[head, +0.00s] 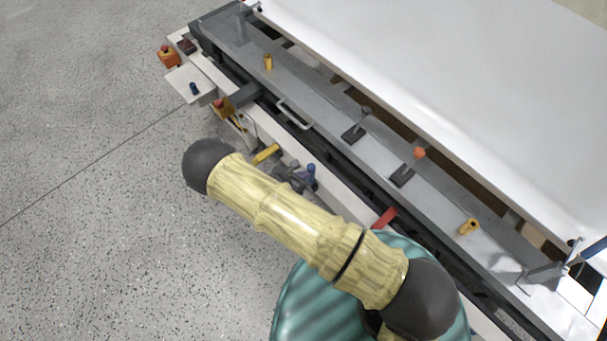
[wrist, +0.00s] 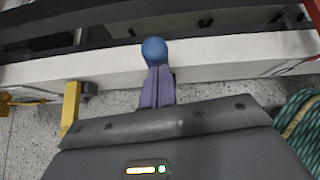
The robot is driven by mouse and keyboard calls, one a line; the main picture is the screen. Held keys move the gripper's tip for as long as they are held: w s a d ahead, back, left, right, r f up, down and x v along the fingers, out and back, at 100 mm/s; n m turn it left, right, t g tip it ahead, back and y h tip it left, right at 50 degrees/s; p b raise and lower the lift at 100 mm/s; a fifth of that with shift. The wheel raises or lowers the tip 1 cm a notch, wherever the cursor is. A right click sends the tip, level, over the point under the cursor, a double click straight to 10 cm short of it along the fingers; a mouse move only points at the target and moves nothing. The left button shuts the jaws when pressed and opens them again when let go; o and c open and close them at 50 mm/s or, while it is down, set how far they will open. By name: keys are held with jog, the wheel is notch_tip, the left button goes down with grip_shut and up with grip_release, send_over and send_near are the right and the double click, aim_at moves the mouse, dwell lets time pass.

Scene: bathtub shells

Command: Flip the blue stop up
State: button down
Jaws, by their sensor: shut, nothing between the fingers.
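A blue rounded knob (wrist: 155,50), which looks like the blue stop, shows in the wrist view in front of the white rail. My gripper (wrist: 157,72) has its two purple fingers shut together, with their tips right at the knob's lower side. Whether they touch it I cannot tell. In the head view the blue knob (head: 311,168) is small, at the near side of the machine's rail. My gripper (head: 300,180) is beside it, mostly hidden behind my arm. The knob's base and pivot are hidden by the fingers.
The white rail (wrist: 230,60) runs across behind the knob. A yellow bar (wrist: 71,105) stands left of my fingers. A red part (head: 383,218) sits along the rail to the right. Orange and black-handled clamps stand on the grey bed (head: 330,115). Open floor lies left.

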jog(key=shift+w+d+r, duration=0.2)
jog(key=shift+w, duration=0.05)
jog(key=s+a+r, duration=0.4)
jog(key=s+a, duration=0.3)
jog(key=s, duration=0.1)
jog(key=shift+s, duration=0.25)
jog(key=shift+s+r, duration=0.1)
jog(key=shift+s, duration=0.1)
dwell(0.3)
